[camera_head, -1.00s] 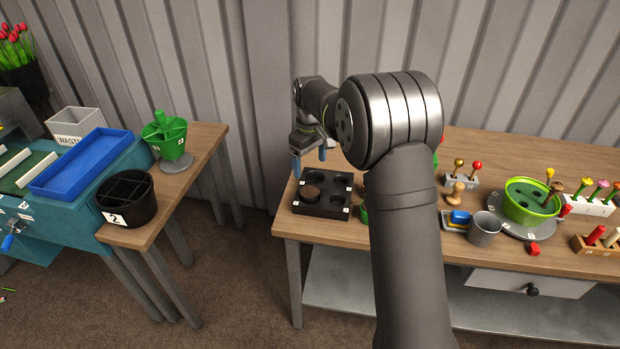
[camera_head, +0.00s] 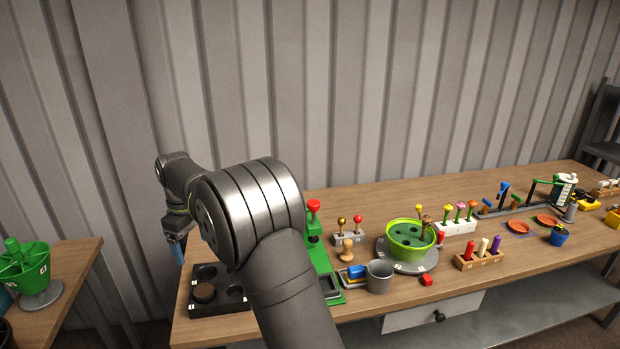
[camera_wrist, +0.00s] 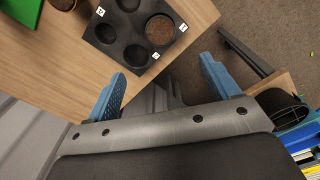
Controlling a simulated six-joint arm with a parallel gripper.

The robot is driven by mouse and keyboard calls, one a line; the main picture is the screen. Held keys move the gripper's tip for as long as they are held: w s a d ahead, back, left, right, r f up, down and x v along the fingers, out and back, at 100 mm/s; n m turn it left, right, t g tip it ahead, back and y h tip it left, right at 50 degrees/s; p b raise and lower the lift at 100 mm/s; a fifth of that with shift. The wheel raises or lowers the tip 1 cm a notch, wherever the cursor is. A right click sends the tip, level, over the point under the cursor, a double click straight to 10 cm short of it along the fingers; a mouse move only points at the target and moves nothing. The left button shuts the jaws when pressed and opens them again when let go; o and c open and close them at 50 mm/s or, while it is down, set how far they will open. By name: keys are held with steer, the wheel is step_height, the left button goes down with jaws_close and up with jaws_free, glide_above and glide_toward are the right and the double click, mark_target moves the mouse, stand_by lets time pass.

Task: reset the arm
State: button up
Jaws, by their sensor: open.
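My gripper (camera_head: 176,250) is at the left end of the wooden bench in the head view, above the black tray's left side. In the wrist view my gripper (camera_wrist: 163,82) shows two blue fingers spread wide apart with nothing between them. The black tray (camera_wrist: 124,38) lies beyond the fingertips on the bench. It has round wells, and one holds a brown disc (camera_wrist: 160,30). The same disc shows in the head view (camera_head: 204,292). My arm hides part of the tray and the bench there.
A green stand with a red knob (camera_head: 313,207) is right of my arm. A grey cup (camera_head: 379,277) and a green bowl (camera_head: 410,240) stand further right. A second table with a green holder (camera_head: 24,268) is at far left.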

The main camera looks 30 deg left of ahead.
mark_target(204, 290)
step_height(204, 290, down, 16)
steer(key=shift+f, duration=0.1)
steer(key=shift+r, duration=0.2)
stand_by(0.4)
step_height(204, 290, up, 16)
step_height(204, 290, down, 17)
steer(key=shift+r, duration=0.1)
step_height(204, 290, up, 7)
steer(key=shift+r, duration=0.85)
steer(key=shift+f, duration=0.15)
